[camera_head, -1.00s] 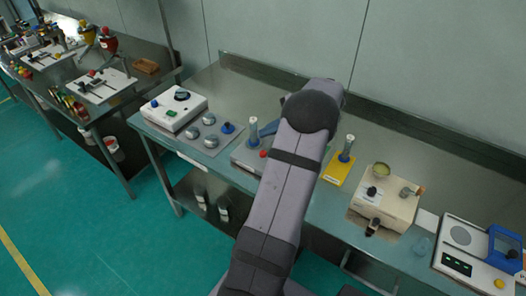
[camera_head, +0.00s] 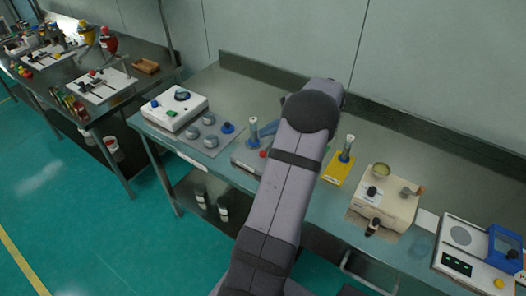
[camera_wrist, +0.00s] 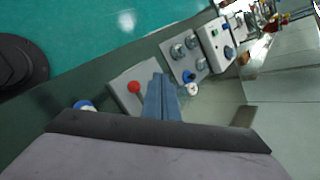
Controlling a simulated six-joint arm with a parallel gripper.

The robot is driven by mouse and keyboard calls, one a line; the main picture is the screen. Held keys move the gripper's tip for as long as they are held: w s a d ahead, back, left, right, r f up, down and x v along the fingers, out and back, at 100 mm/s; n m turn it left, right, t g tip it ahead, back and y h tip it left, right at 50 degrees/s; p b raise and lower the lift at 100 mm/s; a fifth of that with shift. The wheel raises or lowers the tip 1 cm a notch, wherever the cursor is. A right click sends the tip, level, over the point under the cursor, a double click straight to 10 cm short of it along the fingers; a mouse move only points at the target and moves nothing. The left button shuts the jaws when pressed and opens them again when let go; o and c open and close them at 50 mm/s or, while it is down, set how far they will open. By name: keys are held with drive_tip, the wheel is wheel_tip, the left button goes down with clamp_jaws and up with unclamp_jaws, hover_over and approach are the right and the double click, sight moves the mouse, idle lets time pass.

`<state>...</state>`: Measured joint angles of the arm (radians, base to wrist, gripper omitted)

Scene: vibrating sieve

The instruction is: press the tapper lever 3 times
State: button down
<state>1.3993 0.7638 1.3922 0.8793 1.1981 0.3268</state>
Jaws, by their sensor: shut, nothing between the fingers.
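A red ball knob (camera_wrist: 134,87) on a short stalk stands on a pale grey base (camera_wrist: 121,92) in the wrist view; I take it for the tapper lever. In the head view the red knob (camera_head: 263,154) shows just left of my arm, which hides much of that base. My gripper (camera_wrist: 162,78) has blue fingers, shut and empty, to the right of the knob in the wrist view and apart from it in the picture. In the head view a bit of my gripper (camera_head: 270,128) shows beside my arm. Its height above the base is unclear.
Left of the base are a plate with several grey knobs (camera_head: 209,141) and a white control box (camera_head: 175,108). A clear tube (camera_head: 253,131) stands close by the knob. To the right are a yellow plate (camera_head: 338,169), a cream device (camera_head: 385,199) and a balance (camera_head: 470,248).

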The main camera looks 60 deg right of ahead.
drive_tip(key=shift+r, duration=0.1)
idle(0.7)
wheel_tip(320, 180, up, 4)
drive_tip(key=n, duration=0.8)
drive_tip(key=n+h, duration=0.1)
drive_tip(key=n, duration=0.7)
drive_tip(key=shift+f+n+p, duration=0.2)
drive_tip(key=shift+n+p, duration=0.15)
drive_tip(key=shift+n, duration=0.05)
drive_tip(key=shift+a, duration=0.1)
drive_tip(key=shift+f, duration=0.15)
wheel_tip(320, 180, down, 8)
drive_tip(key=b, duration=0.3)
drive_tip(key=shift+r+b, duration=0.25)
drive_tip(key=shift+b, duration=0.05)
drive_tip(key=shift+f+b, duration=0.5)
drive_tip(key=shift+b, duration=0.1)
